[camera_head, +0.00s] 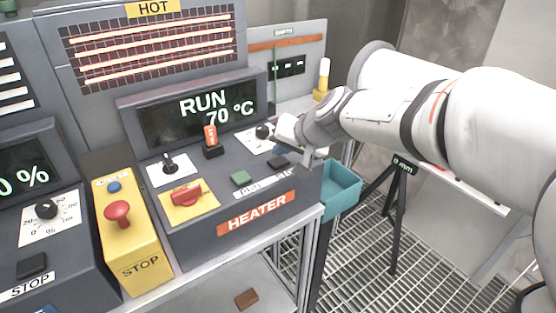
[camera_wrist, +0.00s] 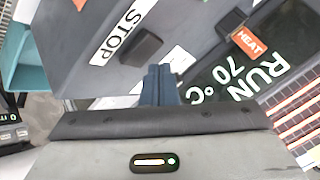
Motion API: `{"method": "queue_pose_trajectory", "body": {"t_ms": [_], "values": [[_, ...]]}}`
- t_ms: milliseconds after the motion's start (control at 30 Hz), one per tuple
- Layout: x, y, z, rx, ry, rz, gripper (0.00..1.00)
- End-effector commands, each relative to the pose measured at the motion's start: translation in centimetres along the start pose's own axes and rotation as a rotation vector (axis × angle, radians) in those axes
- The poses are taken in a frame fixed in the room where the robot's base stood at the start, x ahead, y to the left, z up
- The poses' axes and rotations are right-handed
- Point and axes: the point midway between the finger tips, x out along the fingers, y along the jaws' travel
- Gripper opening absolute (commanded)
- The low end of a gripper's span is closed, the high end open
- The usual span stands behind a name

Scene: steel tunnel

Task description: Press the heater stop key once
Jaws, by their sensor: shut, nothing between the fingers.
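The heater panel (camera_head: 215,215) has a display (camera_head: 200,112) reading RUN 70 °C, which also shows upside down in the wrist view (camera_wrist: 235,82). The heater stop key (camera_head: 278,163) is a dark rectangular key at the right of the panel's sloped face. In the wrist view the same key (camera_wrist: 141,44) sits beside a white STOP label (camera_wrist: 122,32). A green key (camera_head: 240,178) lies to its left. My gripper (camera_wrist: 160,75) is shut and empty. Its fingertips appear just below and right of the stop key in the wrist view; I cannot tell their height above the panel.
An orange HEAT switch (camera_head: 211,140), a red switch (camera_head: 187,195) and black knobs share the panel. A yellow box (camera_head: 140,262) with a red button stands left, beside another panel with its own STOP key (camera_head: 32,266). A teal bin (camera_head: 342,190) hangs at the right.

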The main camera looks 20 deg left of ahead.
Motion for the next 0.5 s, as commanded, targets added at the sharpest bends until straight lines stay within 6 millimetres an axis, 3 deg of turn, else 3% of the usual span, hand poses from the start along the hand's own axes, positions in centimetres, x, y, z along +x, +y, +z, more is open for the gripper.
{"method": "queue_pose_trajectory", "body": {"t_ms": [500], "values": [[0.62, 0.43, 0.53, -0.001, 0.000, 0.000, 0.00]]}}
